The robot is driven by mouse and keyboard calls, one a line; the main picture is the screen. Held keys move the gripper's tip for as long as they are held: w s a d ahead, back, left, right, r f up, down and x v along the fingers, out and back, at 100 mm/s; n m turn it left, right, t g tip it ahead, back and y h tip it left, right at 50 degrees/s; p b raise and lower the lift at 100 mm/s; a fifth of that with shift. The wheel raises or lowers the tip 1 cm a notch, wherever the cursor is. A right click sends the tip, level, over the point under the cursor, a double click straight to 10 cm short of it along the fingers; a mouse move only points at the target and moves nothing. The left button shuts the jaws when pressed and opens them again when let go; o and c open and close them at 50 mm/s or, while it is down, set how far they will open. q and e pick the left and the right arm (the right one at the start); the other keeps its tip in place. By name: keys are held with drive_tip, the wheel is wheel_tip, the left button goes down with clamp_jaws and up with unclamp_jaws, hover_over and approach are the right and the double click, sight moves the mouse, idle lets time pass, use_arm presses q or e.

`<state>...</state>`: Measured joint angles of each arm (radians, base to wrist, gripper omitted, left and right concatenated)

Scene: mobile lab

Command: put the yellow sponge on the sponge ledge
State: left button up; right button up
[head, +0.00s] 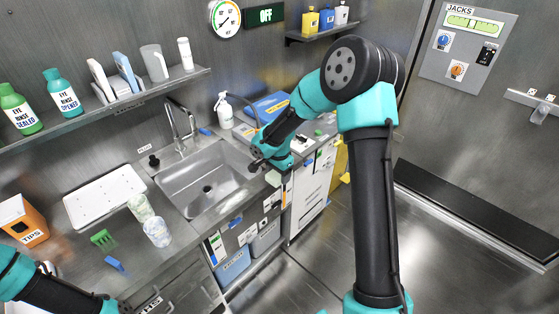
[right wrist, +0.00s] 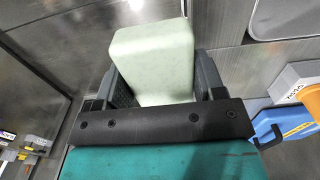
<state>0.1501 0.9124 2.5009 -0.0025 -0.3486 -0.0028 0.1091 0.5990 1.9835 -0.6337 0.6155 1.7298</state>
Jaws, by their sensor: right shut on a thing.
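My right gripper (head: 259,164) is at the right edge of the sink, small and partly dark against the counter. In the right wrist view the right gripper (right wrist: 160,85) is shut on a pale green-white block (right wrist: 153,55) with rounded edges, which sticks out beyond the fingers. I cannot make out a clearly yellow sponge in either view, and the block looks pale rather than yellow. I cannot tell which surface is the sponge ledge. My left arm enters at the bottom left; its gripper is outside the frame.
The steel sink (head: 207,185) has a tap (head: 182,125) behind it. A spray bottle (head: 224,110) and a blue box (head: 268,106) stand to its right. A white drain board (head: 105,196), two cups, a green piece (head: 103,238) and an orange tips box (head: 22,222) lie to the left.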

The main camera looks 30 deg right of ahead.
drive_tip(key=w+d, duration=0.2)
drive_tip(key=w, duration=0.2)
drive_tip(key=w+d+f, duration=0.1)
drive_tip(key=w+d, duration=0.2)
drive_tip(key=w, duration=0.1)
drive_tip(key=w+d, duration=0.3)
drive_tip(key=w, duration=0.2)
drive_tip(key=shift+f, duration=0.25)
drive_tip(key=shift+w, duration=0.15)
drive_tip(key=shift+w+d, duration=0.2)
drive_tip(key=shift+w, duration=0.05)
drive_tip(key=shift+s+f, duration=0.1)
drive_tip(key=shift+f, duration=1.65)
drive_tip(key=shift+f, duration=0.15)
drive_tip(key=o, duration=0.9)
drive_tip(key=shift+c, duration=0.2)
